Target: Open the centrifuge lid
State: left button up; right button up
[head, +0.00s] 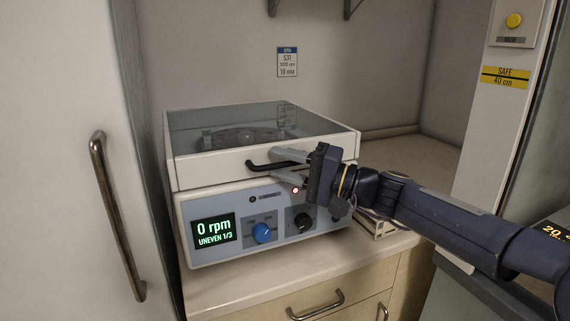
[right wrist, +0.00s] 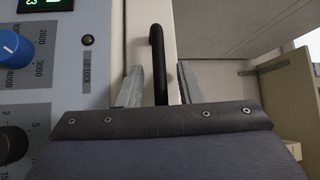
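The centrifuge (head: 185,205) stands on the counter with a blue-grey front panel. Its white-framed lid (head: 210,170) has a glass top and is down on the body. A black bar handle (head: 256,167) sticks out from the lid's front. My right gripper (head: 280,165) is at the handle with its two grey fingers apart, one on each side of it. In the right wrist view the black handle (right wrist: 157,50) stands between the open fingers (right wrist: 158,85), with a gap visible on both sides. My left gripper is not in view.
The display (head: 214,231) reads 0 rpm, UNEVEN 1/3. A white cabinet door (head: 60,200) stands close on the left. The wall behind the lid is clear low down; shelf brackets (head: 347,8) hang above.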

grip_shut()
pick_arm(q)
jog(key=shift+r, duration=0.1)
